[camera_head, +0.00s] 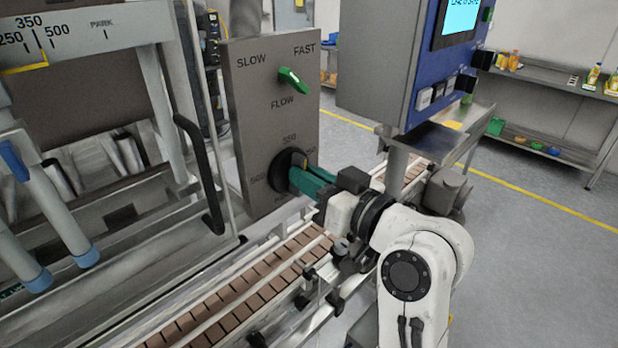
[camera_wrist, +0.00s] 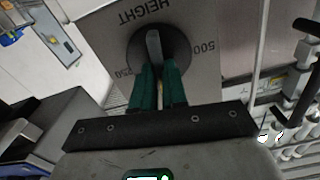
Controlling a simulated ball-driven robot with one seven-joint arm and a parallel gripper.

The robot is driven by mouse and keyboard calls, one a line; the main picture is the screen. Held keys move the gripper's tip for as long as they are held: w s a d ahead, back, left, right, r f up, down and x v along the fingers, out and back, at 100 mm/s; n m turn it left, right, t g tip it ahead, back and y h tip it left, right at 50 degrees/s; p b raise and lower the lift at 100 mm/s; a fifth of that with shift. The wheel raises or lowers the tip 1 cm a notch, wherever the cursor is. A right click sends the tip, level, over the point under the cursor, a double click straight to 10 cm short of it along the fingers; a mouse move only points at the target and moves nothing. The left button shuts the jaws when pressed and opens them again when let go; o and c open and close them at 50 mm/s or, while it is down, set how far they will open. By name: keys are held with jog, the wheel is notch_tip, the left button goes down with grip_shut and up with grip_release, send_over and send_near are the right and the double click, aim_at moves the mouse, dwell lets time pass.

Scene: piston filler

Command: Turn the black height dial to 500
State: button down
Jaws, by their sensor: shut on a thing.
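The black height dial (camera_head: 284,163) is on the lower part of the grey panel, above the word HEIGHT. In the wrist view, the round dial (camera_wrist: 181,50) has a raised grey grip bar, with upside-down labels 500 to its right and 250 to its left. My gripper (camera_head: 300,178) is at the dial from the right; its green fingers (camera_wrist: 158,80) are shut on the grip bar, one each side. The bar runs roughly upright in the wrist view. A yellowish mark shows at the bar; the fingers partly hide where it points.
A green FLOW knob (camera_head: 292,79) sits above on the same panel (camera_head: 244,100). A height scale (camera_head: 70,35) at upper left has a yellow pointer near 350. A blue-grey control box (camera_head: 400,60) hangs to the right. A brown slatted conveyor (camera_head: 245,292) runs below.

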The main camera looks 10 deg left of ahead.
jog(key=shift+f, duration=0.15)
jog(key=n+b, duration=1.1)
jog(key=b, duration=0.1)
jog(key=n+b, duration=0.6)
jog(key=shift+s+a+f+n, duration=0.25)
jog(key=shift+s+a+n, duration=0.05)
jog(key=c, duration=1.2)
grip_release()
jog(key=shift+o, duration=0.2)
jog(key=shift+d, duration=0.1)
jog(key=b+v, duration=0.1)
jog(key=v, duration=0.9)
jog(key=shift+s+d, duration=0.25)
jog(key=shift+s, duration=0.05)
